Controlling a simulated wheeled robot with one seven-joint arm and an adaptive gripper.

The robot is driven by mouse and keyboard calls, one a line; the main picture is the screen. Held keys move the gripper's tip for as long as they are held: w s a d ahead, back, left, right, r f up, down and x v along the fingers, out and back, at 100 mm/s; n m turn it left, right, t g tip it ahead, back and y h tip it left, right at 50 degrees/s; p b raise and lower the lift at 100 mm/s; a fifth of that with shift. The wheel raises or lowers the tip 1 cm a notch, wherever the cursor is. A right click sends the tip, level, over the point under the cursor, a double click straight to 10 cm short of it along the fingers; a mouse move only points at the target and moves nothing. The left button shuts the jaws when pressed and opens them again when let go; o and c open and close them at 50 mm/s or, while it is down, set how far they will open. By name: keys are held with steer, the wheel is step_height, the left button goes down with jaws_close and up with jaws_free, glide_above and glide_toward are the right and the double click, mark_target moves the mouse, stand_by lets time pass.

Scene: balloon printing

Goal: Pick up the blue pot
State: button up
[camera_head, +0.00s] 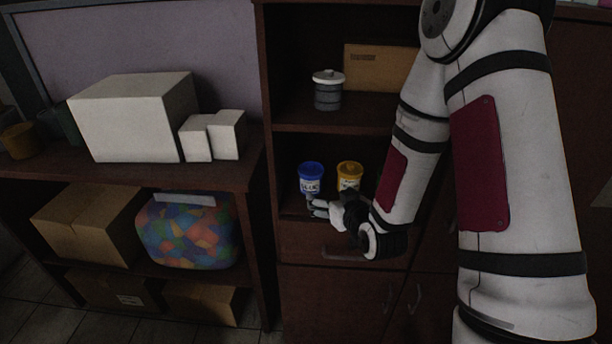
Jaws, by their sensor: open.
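The blue pot (311,177) stands upright on the lower open shelf of the dark wooden cabinet, with a pale label on its front. A yellow pot (349,174) stands close to its right on the same shelf. My gripper (318,208) is at the front of this shelf, just below and in front of the blue pot, with its fingers pointing left. It is open and holds nothing that I can see. I cannot tell whether a finger touches the pot. The lower part of the yellow pot is partly hidden by my gripper.
The shelf above holds a grey canister with a white lid (328,92) and a brown box (380,69). An upright cabinet side stands left of the pots. White boxes (135,115), cardboard boxes (88,222) and a colourful patterned bundle (189,232) fill the left shelving.

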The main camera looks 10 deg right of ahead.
mark_target(315, 184)
steer(key=x, duration=0.8)
steer(key=shift+w+f, duration=0.15)
steer(key=shift+w, duration=0.1)
steer(key=shift+a+x, duration=0.15)
steer(key=shift+x, duration=1.25)
steer(key=shift+a+x, duration=0.1)
steer(key=shift+x, duration=1.25)
steer(key=c, duration=1.3)
